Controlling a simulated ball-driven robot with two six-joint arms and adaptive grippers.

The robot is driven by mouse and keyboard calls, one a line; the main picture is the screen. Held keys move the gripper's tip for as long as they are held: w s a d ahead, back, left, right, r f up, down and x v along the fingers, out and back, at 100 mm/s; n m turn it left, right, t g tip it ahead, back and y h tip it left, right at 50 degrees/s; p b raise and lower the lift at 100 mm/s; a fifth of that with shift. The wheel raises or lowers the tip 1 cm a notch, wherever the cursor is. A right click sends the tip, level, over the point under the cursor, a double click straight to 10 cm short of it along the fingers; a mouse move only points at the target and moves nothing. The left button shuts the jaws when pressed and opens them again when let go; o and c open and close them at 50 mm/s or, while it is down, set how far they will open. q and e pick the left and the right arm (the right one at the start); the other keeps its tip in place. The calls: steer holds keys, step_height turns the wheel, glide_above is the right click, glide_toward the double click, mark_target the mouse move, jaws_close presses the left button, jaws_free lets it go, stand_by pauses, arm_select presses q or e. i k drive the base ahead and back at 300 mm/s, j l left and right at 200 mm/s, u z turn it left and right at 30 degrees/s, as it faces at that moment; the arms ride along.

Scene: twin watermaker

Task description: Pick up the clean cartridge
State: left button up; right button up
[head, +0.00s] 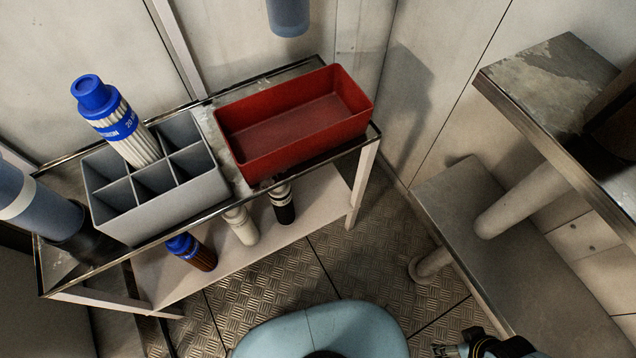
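The clean cartridge (138,146), white and pleated with a blue cap and a blue label band, stands in a back compartment of the grey divided crate (152,212). It leans slightly left in the picture, and its lower end is hidden by the crate walls. The crate's other visible compartments look empty. My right gripper (445,350) shows only in part at the bottom right edge, far from the cartridge; its fingers are cut off, so its opening cannot be told. My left gripper is not in view.
An empty red bin (262,160) sits right of the crate on the rimmed cart top (222,158). A blue-grey cylinder (35,205) stands at the left. The lower shelf holds a brown cartridge (200,258) and two bottles. Metal steps or benches (490,265) stand right.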

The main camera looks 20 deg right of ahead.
mark_target(281, 199)
steer(key=k+z, duration=0.65)
steer(key=z, duration=0.15)
steer(key=k+l+z, duration=0.2)
steer(key=k+z, duration=0.2)
steer(key=i, duration=0.05)
